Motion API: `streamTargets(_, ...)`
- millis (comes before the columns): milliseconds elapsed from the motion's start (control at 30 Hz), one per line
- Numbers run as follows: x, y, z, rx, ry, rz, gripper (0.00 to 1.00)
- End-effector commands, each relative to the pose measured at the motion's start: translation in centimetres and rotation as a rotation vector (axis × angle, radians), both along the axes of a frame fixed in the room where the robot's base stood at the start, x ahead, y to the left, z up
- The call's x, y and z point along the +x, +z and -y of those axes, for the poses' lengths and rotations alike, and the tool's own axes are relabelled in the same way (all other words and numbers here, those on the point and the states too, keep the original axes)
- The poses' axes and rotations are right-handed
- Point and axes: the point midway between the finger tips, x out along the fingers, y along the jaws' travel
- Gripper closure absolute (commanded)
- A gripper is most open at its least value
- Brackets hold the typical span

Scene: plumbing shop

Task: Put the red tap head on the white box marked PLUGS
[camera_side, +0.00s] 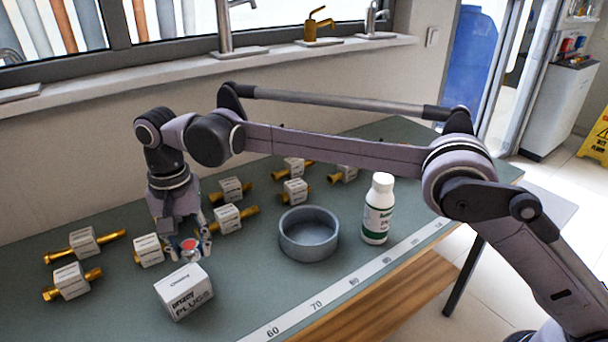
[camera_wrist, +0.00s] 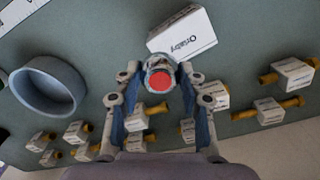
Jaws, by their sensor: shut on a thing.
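The red tap head (camera_side: 189,245) has a red round face and a metallic body. It also shows in the wrist view (camera_wrist: 160,82), between my two fingers. My gripper (camera_side: 187,250) is shut on it and points down; it also shows in the wrist view (camera_wrist: 159,78). The white box marked PLUGS (camera_side: 184,292) stands on the green mat at the front, just in front of my gripper in the side view. Its top is bare apart from printed lettering; it also shows in the wrist view (camera_wrist: 183,33). The tap head looks apart from the box.
Several brass fittings with white or grey tags, such as this one (camera_side: 70,281), lie left of and behind the box. A grey round bowl (camera_side: 309,250) and a white bottle (camera_side: 377,212) stand to the right. A white ruler strip (camera_side: 345,285) runs along the front edge.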

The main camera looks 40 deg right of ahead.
Motion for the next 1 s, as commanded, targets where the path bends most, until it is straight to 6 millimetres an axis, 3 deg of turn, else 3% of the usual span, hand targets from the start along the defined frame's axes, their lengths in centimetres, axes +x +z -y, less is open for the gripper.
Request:
streamTargets(167,-0.1,-1.0,-0.5,0.000,-0.001,0.000,0.92)
streamTargets(400,-0.1,-3.9,-0.5,0.000,-0.001,0.000,0.92)
streamTargets(833,0.0,-4.6,-0.4,0.000,-0.001,0.000,0.92)
streamTargets(867,0.0,-4.6,-0.4,0.000,-0.001,0.000,0.57)
streamTargets(900,0.0,-4.6,-0.4,0.000,-0.001,0.000,0.45)
streamTargets(933,0.0,-4.6,-0.4,0.000,-0.001,0.000,0.37)
streamTargets(1000,0.0,-4.6,-0.4,0.000,-0.001,0.000,0.37)
